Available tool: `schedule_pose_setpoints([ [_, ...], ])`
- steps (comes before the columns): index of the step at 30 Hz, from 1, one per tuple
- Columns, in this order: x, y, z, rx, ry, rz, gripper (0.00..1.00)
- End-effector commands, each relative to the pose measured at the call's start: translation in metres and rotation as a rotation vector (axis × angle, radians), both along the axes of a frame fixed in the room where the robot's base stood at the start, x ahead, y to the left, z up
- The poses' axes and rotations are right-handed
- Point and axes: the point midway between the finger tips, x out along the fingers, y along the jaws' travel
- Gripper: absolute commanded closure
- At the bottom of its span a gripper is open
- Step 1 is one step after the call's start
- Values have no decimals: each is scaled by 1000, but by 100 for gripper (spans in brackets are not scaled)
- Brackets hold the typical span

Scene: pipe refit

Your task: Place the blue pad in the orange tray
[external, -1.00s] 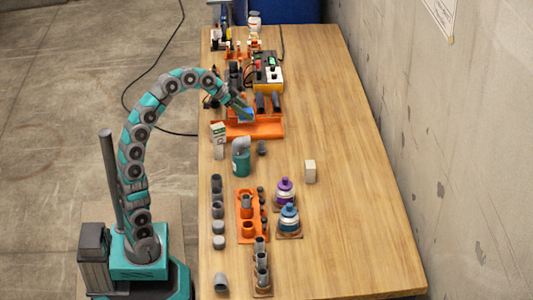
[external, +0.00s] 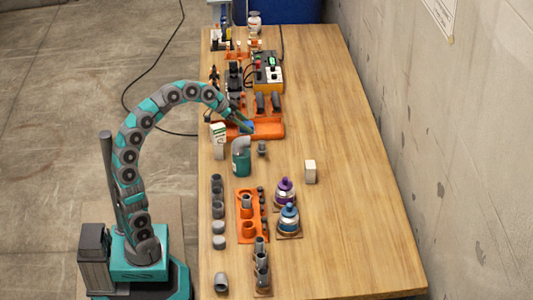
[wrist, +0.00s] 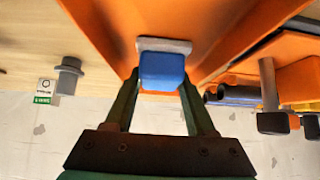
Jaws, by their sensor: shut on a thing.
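The blue pad (wrist: 162,70) is between the fingertips of my gripper (wrist: 160,88) in the wrist view, with a light grey strip along its far side. My gripper is shut on it. In the external view the pad (external: 247,126) shows as a small blue patch at my gripper (external: 245,124). The orange tray (external: 270,131) lies on the table under and around the pad, and its orange floor and wall (wrist: 215,45) fill the upper wrist view. I cannot tell whether the pad touches the tray floor.
A white and green box (external: 218,140) and a teal container with a grey elbow (external: 241,160) stand on the near side of the tray. Dark cylinders (external: 268,102) stand behind it. The table's right side (external: 350,150) is mostly clear.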

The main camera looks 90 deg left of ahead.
Motion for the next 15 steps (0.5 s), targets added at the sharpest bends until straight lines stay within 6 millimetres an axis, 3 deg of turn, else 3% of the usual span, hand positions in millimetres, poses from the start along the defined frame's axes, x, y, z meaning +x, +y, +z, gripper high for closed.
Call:
schedule_pose_setpoints([
  [1, 0, 0, -1, 0, 0, 0, 42],
  [9, 0, 0, 0, 0, 0, 0, 15],
  [15, 0, 0, 0, 0, 0, 0, 15],
])
